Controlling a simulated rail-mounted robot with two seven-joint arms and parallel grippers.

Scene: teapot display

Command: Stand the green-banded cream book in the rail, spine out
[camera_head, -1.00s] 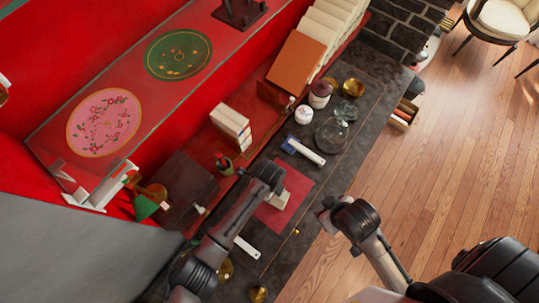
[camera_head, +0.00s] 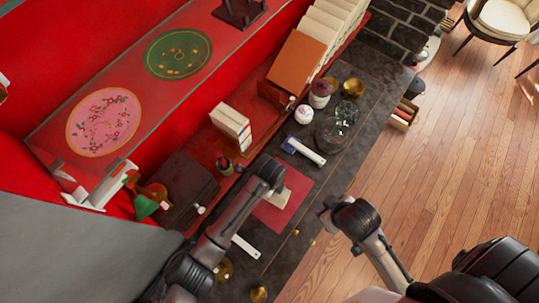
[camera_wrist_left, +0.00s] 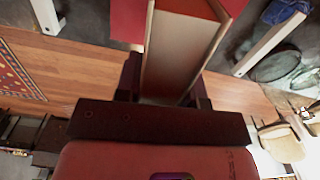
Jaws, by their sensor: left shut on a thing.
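My left gripper (camera_head: 274,184) is over the red mat (camera_head: 295,201) on the dark counter. In the left wrist view, its fingers are shut on a pale cream, box-like book (camera_wrist_left: 178,55) with reddish edges. In the head view, only a small pale part of that book (camera_head: 284,197) shows beside the gripper. Its green band cannot be made out. Several cream books (camera_head: 231,124) stand side by side on the red shelf, left of the mat; I cannot make out the rail there. My right gripper (camera_head: 328,214) is right of the mat near the counter edge; its jaws are unclear.
A white strip (camera_head: 246,247) lies nearer. A green lamp (camera_head: 146,206) and dark box (camera_head: 183,180) are at the left.

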